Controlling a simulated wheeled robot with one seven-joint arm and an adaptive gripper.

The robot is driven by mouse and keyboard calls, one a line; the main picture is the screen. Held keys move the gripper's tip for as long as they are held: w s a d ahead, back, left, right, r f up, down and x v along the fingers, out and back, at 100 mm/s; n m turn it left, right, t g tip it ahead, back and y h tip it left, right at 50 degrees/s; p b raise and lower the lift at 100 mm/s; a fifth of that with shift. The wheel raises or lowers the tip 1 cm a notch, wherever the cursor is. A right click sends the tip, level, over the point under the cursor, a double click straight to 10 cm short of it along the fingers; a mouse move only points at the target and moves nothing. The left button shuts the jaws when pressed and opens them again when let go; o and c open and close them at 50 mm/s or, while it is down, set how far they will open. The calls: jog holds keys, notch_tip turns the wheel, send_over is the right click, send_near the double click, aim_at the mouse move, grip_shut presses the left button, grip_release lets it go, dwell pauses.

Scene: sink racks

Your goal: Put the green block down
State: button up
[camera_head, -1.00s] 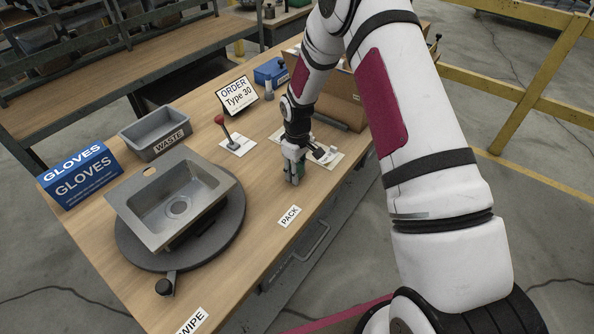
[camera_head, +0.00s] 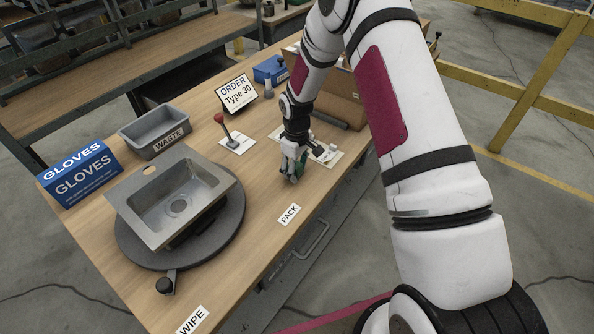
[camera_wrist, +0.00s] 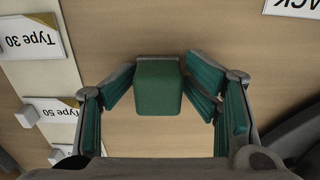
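The green block (camera_wrist: 158,88) sits between the two fingertips in the wrist view, and the teal finger pads meet its sides. My gripper (camera_wrist: 160,72) appears shut on it. In the head view my gripper (camera_head: 290,172) is low over the wooden table (camera_head: 255,200), left of the white cards and above the PACK label (camera_head: 289,214). The block is small and partly hidden there. I cannot tell whether it touches the table.
A Type 30 card (camera_wrist: 30,40) and a Type 50 card (camera_wrist: 48,118) lie at the wrist view's left. A red-knobbed lever (camera_head: 231,138), grey waste bin (camera_head: 155,133), sink (camera_head: 170,200) on a turntable and order sign (camera_head: 237,94) stand on the table.

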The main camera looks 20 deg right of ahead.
jog(key=s+r+m+t, duration=0.1)
jog(key=s+r, duration=0.2)
jog(key=r, duration=0.9)
jog(key=s+r+m, duration=0.1)
jog(key=s+r, duration=0.1)
jog(key=r, duration=1.1)
jog(key=s+r+m+t, duration=0.2)
jog(key=s+r+m, duration=0.1)
jog(key=s+r, duration=1.1)
jog(key=s+m+t, duration=0.2)
jog(key=s, duration=1.1)
jog(key=shift+f+b, duration=0.4)
jog(key=shift+f, duration=0.05)
jog(key=shift+s, duration=0.1)
